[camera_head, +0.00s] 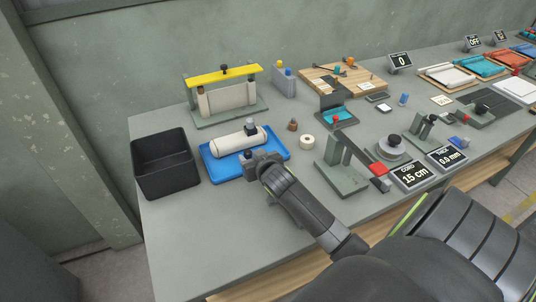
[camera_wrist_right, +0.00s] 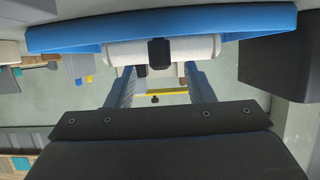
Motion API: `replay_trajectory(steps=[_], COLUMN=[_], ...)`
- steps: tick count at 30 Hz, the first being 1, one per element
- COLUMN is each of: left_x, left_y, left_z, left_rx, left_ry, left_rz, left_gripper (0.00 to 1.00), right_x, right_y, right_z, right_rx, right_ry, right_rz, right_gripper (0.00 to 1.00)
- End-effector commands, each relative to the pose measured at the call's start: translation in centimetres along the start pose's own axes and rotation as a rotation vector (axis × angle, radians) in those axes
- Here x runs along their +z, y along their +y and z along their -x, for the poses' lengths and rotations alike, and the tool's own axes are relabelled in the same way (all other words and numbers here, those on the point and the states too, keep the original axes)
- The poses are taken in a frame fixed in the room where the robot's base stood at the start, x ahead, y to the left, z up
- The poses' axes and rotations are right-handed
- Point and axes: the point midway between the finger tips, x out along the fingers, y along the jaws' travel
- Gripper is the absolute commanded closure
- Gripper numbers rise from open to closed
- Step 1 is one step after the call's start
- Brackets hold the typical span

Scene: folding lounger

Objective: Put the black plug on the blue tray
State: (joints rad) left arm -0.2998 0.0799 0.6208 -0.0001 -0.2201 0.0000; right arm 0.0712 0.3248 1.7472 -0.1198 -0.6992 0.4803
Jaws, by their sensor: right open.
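A black plug (camera_head: 249,127) stands upright on top of a white cylinder (camera_head: 229,145), which lies on the blue tray (camera_head: 222,175). In the right wrist view the black plug (camera_wrist_right: 158,52) shows in front of the white cylinder (camera_wrist_right: 128,52), with the blue tray (camera_wrist_right: 70,38) along the top of the picture. My right gripper (camera_head: 252,158) is open and empty at the tray's front right side. In the wrist view its fingers (camera_wrist_right: 160,85) are apart, with the plug lined up between them, just past the tips. My left gripper is not in view.
A black bin (camera_head: 165,160) stands left of the tray. A yellow-topped frame (camera_head: 223,75) is behind it. A small brown piece (camera_head: 292,125), a white tape roll (camera_head: 307,142) and a grey-green stand (camera_head: 340,175) are to the right. The front left table area is clear.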

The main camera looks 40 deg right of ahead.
Motion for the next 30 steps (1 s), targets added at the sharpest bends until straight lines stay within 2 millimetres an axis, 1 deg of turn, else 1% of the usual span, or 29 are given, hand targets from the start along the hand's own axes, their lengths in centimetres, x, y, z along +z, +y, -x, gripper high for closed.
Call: replay_trajectory(steps=[1, 3, 15, 18, 21, 24, 30], left_x=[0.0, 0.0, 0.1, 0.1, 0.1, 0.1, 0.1], left_y=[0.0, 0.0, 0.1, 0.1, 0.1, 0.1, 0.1], left_z=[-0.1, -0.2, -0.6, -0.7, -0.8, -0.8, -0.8], left_rx=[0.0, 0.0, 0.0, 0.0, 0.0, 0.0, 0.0], left_ry=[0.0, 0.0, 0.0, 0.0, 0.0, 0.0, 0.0], left_rz=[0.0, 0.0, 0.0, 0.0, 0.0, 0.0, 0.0], left_gripper=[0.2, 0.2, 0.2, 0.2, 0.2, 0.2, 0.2], right_x=[0.1, 0.1, 0.1, 0.1, 0.1, 0.0, 0.0], right_y=[0.0, 0.0, 0.0, 0.0, 0.0, 0.0, 0.0], right_z=[0.9, 2.1, 9.1, 10.6, 11.8, 12.6, 13.1], right_rx=[-0.001, -0.001, 0.0, 0.0, 0.0, 0.0, 0.0], right_ry=[0.001, 0.001, 0.0, 0.0, 0.001, 0.0, 0.0], right_rz=[0.0, 0.0, 0.001, 0.001, 0.001, 0.0, 0.0], right_gripper=[0.52, 0.52, 0.52, 0.52, 0.52, 0.52, 0.52])
